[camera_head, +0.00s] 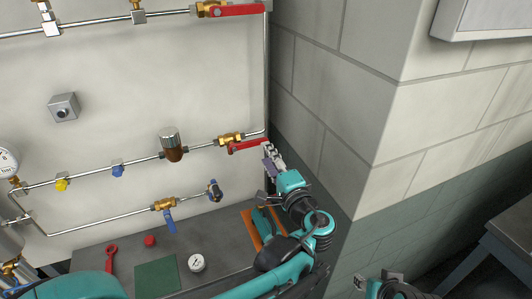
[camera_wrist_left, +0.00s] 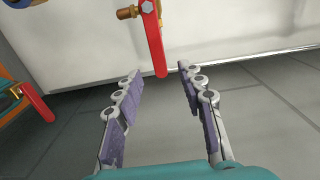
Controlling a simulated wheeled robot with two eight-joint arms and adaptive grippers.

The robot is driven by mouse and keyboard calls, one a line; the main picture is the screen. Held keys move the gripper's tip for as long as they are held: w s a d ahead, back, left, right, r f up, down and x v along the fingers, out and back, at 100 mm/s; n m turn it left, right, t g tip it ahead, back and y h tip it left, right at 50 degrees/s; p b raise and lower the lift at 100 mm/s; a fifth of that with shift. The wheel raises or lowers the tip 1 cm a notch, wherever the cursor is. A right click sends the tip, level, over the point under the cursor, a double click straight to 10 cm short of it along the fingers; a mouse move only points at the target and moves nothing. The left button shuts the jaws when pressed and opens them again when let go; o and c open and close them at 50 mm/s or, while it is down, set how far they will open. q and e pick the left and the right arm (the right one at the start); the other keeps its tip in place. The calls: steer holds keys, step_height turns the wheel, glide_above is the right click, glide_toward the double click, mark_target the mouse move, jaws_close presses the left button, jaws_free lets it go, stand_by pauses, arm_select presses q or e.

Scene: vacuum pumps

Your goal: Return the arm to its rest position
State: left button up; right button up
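My left gripper (camera_head: 268,158) is at the right end of the middle pipe, beside the red lever (camera_head: 248,146) of a brass valve (camera_head: 230,138). In the left wrist view the gripper (camera_wrist_left: 158,72) is open and empty, its two fingers well apart. The red lever (camera_wrist_left: 154,40) hangs just beyond the fingertips, in line with the gap; I see no contact. My right gripper (camera_head: 366,281) shows only in part at the bottom of the head view, and its finger opening is unclear.
A wall corner (camera_head: 378,150) juts out close to the right of my left arm. Below lies a grey bench (camera_head: 222,232) with a red wrench (camera_head: 111,257), a gauge (camera_head: 196,263) and a green mat (camera_head: 157,276). A metal table (camera_head: 508,245) stands at the right.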

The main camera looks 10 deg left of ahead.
stand_by(0.4)
arm_select(q)
steer(key=s+a+f+n+g+h+b, duration=0.2)
steer(key=s+a+f+n+g, duration=0.1)
steer(key=s+a+f, duration=0.3)
steer(key=s+a+f+n+g+h+b, duration=0.25)
steer(key=s+a+f, duration=0.2)
steer(key=f, duration=0.35)
steer(key=s+d+f+n+g+h+b, duration=0.1)
steer(key=s+d+f+n+h, duration=0.3)
steer(key=s+f, duration=0.4)
steer(key=shift+s+f+n+g+h+b, duration=0.35)
steer(key=shift+s+n+g+h, duration=0.35)
steer(key=shift+s, duration=0.45)
